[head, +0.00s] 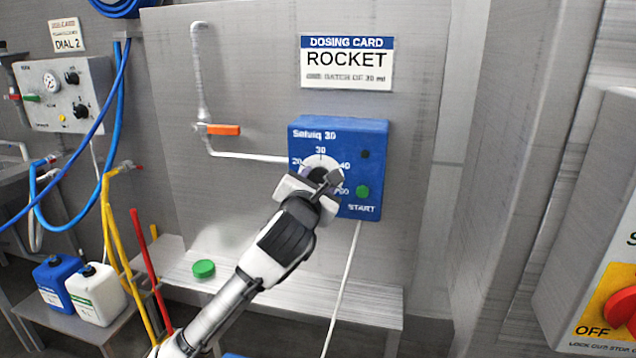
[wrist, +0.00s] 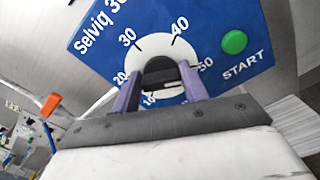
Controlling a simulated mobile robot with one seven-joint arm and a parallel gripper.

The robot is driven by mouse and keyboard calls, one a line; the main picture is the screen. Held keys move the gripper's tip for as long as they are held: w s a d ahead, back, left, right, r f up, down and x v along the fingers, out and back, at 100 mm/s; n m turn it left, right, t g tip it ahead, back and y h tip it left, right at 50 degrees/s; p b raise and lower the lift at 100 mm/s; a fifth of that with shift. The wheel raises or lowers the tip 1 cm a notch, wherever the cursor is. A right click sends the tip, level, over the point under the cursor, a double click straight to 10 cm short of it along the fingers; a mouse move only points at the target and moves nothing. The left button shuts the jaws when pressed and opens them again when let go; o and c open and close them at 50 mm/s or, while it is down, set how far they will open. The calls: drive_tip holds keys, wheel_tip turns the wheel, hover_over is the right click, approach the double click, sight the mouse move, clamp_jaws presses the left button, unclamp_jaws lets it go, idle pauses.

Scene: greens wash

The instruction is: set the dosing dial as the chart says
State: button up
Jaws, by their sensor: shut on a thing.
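The blue dosing box (head: 306,132), marked Selviq 30, hangs on the steel wall. It also shows in the wrist view (wrist: 95,35). Its black dial (wrist: 160,68) sits on a white disc with numbers such as 20, 30, 40 and 50 around it. My gripper (head: 322,176) is at the dial, with its two purple fingers (wrist: 158,88) on either side, shut on it. The dial's pointer is hidden, so its setting cannot be read. The green START button (wrist: 234,41) is to the right of the dial. The dosing card (head: 347,61) above reads ROCKET; its small line seems to give 30 ml.
An orange-handled valve (head: 222,129) on a pipe is left of the box. A steel ledge (head: 370,301) below holds a green lid (head: 203,268). Blue and white canisters (head: 95,292) stand lower left. A red OFF switch (head: 620,308) is at the far right.

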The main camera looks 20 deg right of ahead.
drive_tip(key=n+b, duration=0.2)
drive_tip(key=n, duration=0.4)
drive_tip(key=shift+w+a+f+b, duration=0.1)
drive_tip(key=shift+b, duration=0.25)
drive_tip(key=n+b, duration=0.1)
drive_tip(key=n, duration=0.5)
drive_tip(key=shift+w+a+n+b, duration=0.1)
drive_tip(key=shift+a+n+b, duration=0.1)
drive_tip(key=shift+n+b, duration=0.2)
drive_tip(key=n+p, duration=0.2)
drive_tip(key=n, duration=0.9)
drive_tip(key=n+p, duration=0.3)
drive_tip(key=n, duration=0.9)
drive_tip(key=f+n+p, duration=0.1)
drive_tip(key=n+p, duration=0.1)
drive_tip(key=n, duration=0.9)
drive_tip(key=shift+s+d+f+n+p, duration=0.1)
drive_tip(key=shift+s+d+n+p, duration=0.15)
drive_tip(key=shift+d+n+p, duration=0.1)
drive_tip(key=o, duration=1)
